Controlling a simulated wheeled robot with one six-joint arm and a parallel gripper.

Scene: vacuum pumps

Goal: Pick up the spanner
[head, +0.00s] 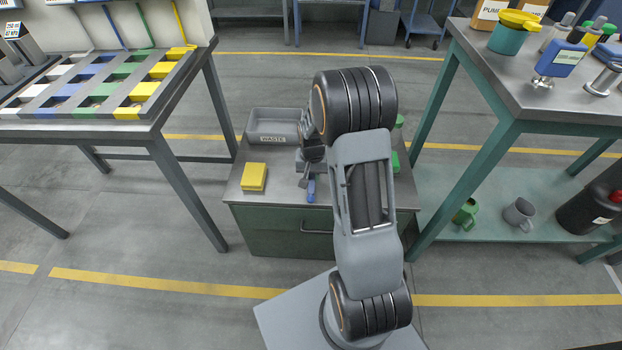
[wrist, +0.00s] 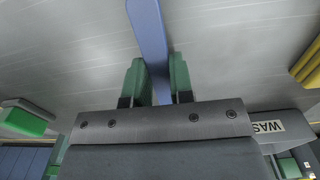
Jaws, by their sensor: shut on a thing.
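The spanner shows in the head view as a blue handle (head: 311,190) at the near side of the grey cabinet top. In the wrist view its flat blue bar (wrist: 148,40) runs from the top edge down between the green finger pads. My gripper (wrist: 157,80) is shut on this bar. In the head view my gripper (head: 303,172) is above the cabinet top, partly hidden by my own wrist and arm. The spanner's far end is hidden by the gripper. I cannot tell whether the spanner is touching the surface.
A grey tray labelled WASTE (head: 273,127) stands at the back left of the cabinet top (head: 235,190). A yellow block (head: 254,177) lies left of the spanner. A green item (head: 395,162) is at the right, partly behind my arm. Benches stand on both sides.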

